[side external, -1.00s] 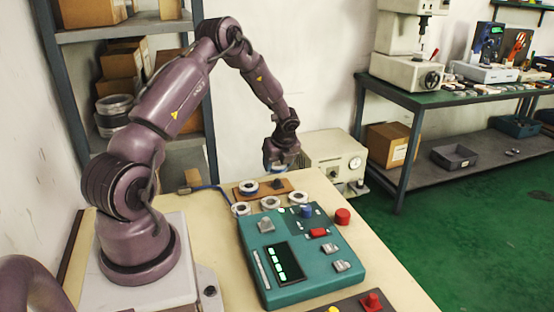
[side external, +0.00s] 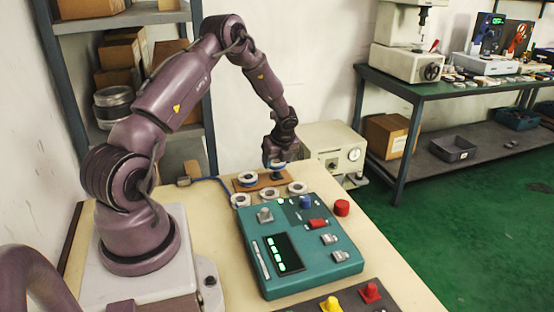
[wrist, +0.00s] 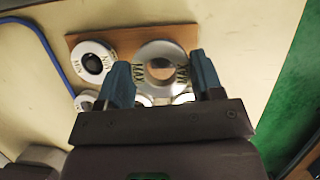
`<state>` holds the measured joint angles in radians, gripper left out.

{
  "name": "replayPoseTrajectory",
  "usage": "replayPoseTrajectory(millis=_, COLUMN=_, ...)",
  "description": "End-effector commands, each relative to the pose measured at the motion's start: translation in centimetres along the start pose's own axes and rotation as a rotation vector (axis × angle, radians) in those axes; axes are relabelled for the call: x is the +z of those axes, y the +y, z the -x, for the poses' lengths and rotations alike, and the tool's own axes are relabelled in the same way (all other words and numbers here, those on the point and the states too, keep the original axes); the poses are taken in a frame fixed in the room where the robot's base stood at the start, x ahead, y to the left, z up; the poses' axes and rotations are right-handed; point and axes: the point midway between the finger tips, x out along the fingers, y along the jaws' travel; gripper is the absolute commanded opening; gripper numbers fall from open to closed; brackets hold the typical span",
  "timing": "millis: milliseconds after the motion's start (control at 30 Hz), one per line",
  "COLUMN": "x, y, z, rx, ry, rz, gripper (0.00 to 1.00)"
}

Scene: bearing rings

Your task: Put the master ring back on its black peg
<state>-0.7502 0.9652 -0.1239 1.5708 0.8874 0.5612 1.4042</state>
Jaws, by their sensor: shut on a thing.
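My gripper (wrist: 161,80) is shut on a pale metal ring (wrist: 178,56) lettered MAX, which I take as the master ring; its blue fingers press on either side. In the side view my gripper (side external: 275,164) is just above the right part of a brown wooden board (side external: 243,188). The dark peg (side external: 277,178) stands on that board, right below the gripper. The ring appears above the peg; the exact gap and alignment cannot be told. Brown board shows through the ring's hole in the wrist view. A second ring (side external: 248,177), lettered MIN (wrist: 80,50), sits on the board's left part.
Several loose rings lie in front of the board, including a left one (side external: 240,200), a middle one (side external: 268,194) and a right one (side external: 298,188). A teal control box (side external: 322,262) stands nearer the camera. A cream machine (side external: 335,145) stands behind the table at right.

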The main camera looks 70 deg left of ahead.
Motion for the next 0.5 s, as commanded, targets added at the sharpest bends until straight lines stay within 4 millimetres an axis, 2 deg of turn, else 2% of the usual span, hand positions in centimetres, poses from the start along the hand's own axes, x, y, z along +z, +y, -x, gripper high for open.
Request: replayPoseTrajectory(millis=500, x=-0.25, y=-0.02, z=-0.64, rx=0.0, ry=0.0, rz=-0.001, gripper=0.29)
